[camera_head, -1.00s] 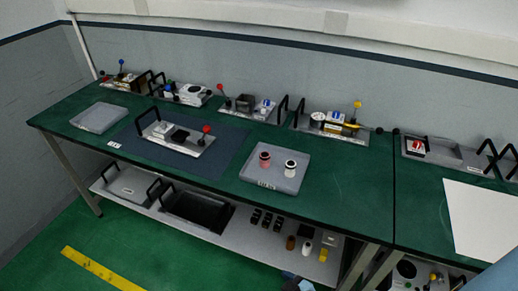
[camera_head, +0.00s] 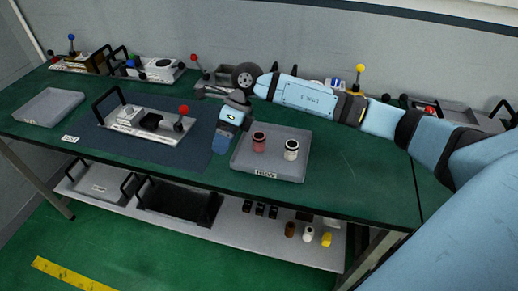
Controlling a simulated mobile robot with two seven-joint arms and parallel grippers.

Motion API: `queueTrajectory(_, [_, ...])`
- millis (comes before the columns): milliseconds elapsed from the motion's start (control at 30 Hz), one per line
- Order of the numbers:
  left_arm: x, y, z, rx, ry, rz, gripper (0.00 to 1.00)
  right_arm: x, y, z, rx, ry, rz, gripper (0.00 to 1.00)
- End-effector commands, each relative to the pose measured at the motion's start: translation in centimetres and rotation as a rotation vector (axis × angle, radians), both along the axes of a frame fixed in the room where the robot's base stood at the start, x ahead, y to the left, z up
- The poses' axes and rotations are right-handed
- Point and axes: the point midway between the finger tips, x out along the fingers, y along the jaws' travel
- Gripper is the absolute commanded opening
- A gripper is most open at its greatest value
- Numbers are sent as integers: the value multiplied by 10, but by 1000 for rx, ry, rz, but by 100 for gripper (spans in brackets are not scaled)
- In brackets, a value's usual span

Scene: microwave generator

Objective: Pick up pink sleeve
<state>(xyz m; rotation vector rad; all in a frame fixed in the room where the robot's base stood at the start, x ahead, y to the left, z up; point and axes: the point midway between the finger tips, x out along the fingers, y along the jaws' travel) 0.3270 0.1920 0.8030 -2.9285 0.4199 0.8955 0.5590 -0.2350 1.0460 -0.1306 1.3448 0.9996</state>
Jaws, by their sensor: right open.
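The pink sleeve (camera_head: 259,145) stands upright on the grey tray (camera_head: 270,170) on the green table, with a dark top rim. A white sleeve (camera_head: 291,152) with a dark top stands to its right on the same tray. My right arm reaches in from the right, and my right gripper (camera_head: 219,149) hangs to the left of the pink sleeve, near the tray's left edge. It is open and apart from the pink sleeve. Its fingertips are small and partly unclear. My left gripper is not in view.
A fixture plate with handle and red-knobbed lever (camera_head: 150,122) sits on a dark mat at left. An empty grey tray (camera_head: 48,107) lies at far left. More lever fixtures line the back wall. A lower shelf (camera_head: 260,228) holds trays and small parts.

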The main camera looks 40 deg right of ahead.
Motion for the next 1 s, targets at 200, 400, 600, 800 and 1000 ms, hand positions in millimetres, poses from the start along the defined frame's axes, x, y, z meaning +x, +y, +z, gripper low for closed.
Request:
queueTrajectory(200, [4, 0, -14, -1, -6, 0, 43, 37, -104, 30, -447, -87, -26, 71])
queueTrajectory(400, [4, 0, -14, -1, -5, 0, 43, 42, -130, 33, -558, -91, -48, 71])
queueTrajectory(600, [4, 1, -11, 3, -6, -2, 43, 41, -130, -5, -556, -89, -48, 71])
queueTrajectory(800, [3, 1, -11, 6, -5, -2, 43, 41, -129, -36, -554, -91, -47, 71])
queueTrajectory(1000, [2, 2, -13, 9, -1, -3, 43, 41, -130, -46, -554, -93, -48, 71])
